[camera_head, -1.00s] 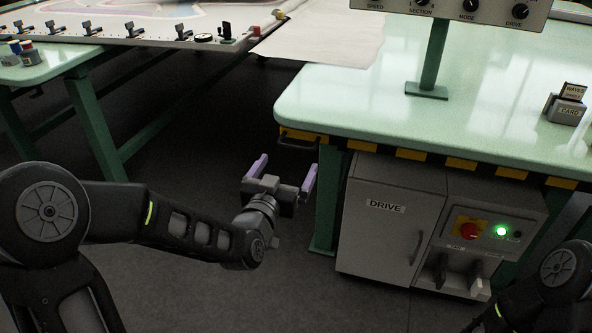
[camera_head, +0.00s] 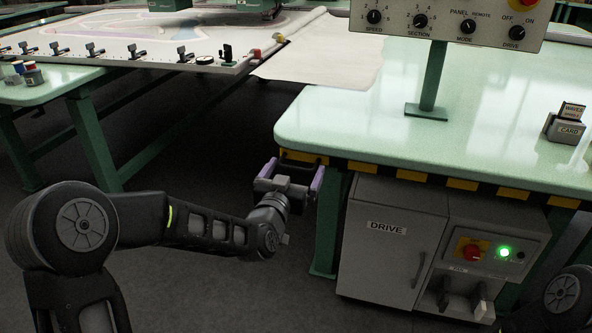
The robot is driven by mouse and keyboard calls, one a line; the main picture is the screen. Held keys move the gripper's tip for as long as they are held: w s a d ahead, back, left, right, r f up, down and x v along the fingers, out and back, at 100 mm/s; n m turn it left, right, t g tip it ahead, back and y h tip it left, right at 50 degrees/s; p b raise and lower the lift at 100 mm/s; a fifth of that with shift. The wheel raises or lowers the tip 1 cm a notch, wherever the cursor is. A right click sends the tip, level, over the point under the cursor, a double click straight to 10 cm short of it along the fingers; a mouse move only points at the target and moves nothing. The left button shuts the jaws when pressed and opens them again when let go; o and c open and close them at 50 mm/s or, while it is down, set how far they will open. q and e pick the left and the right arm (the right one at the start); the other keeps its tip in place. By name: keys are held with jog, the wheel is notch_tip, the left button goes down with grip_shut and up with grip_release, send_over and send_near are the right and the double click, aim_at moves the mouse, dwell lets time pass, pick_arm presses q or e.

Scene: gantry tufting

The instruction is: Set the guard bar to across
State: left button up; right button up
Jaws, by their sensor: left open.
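My left gripper (camera_head: 294,172) is open and empty, with its two purple-faced fingers spread and pointing away toward the near left corner of the green table. A dark bar (camera_head: 300,157) with a yellow part runs just under the table edge at that corner. It looks like the guard bar, but I cannot be sure. The fingertips are close to it in the picture; I cannot tell whether they touch it. My right gripper is out of view; only a piece of my right arm shows at the lower right.
The green table (camera_head: 350,135) has black-and-yellow edging. A grey DRIVE cabinet (camera_head: 387,240) with a red switch (camera_head: 473,252) and lit green lamp (camera_head: 504,252) stands beneath. A control panel (camera_head: 447,22) stands on the table. Dark floor lies open to the left.

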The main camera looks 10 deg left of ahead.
pick_arm(q)
jog(key=shift+w, duration=0.4)
jog(key=shift+c, duration=0.4)
jog(key=c, duration=1.7)
